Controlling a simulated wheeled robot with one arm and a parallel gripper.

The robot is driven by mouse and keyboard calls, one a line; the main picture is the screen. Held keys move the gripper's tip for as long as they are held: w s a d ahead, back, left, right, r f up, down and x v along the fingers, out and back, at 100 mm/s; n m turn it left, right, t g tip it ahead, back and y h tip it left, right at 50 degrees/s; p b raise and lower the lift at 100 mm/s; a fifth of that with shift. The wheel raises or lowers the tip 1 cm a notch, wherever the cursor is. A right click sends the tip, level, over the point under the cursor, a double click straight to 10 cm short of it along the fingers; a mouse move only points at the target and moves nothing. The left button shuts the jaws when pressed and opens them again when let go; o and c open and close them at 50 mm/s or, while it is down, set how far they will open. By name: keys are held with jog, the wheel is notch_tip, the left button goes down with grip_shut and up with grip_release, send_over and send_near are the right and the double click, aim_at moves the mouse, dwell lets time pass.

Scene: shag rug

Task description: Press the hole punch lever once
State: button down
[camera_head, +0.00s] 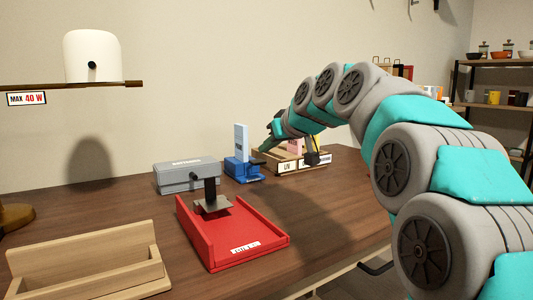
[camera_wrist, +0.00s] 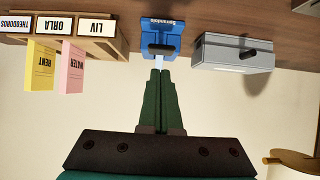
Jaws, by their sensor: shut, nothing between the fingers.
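A blue device (camera_head: 240,172) with a pale blue upright plate stands on the wooden table. It seems to be the hole punch, and a dark bar, perhaps its lever, sticks out at its side. It also shows in the wrist view (camera_wrist: 168,28), with a white label and the dark bar (camera_wrist: 162,49) across its near end. My gripper (camera_head: 262,150) has dark green fingers held together and empty. In the wrist view the fingertips (camera_wrist: 160,71) line up with the dark bar and appear close to it; I cannot tell whether they touch.
A grey box (camera_head: 187,176) stands left of the blue device. A red tray (camera_head: 240,247) with a dark post is nearer, and a wooden holder (camera_head: 85,262) is at front left. A wooden sorter (camera_head: 290,167) with name labels and cards stands right of the device.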

jog(key=v, duration=0.9)
jog(key=shift+s+d, duration=0.25)
jog(key=shift+s, duration=0.05)
jog(key=shift+s+r, duration=0.1)
jog(key=shift+r, duration=0.05)
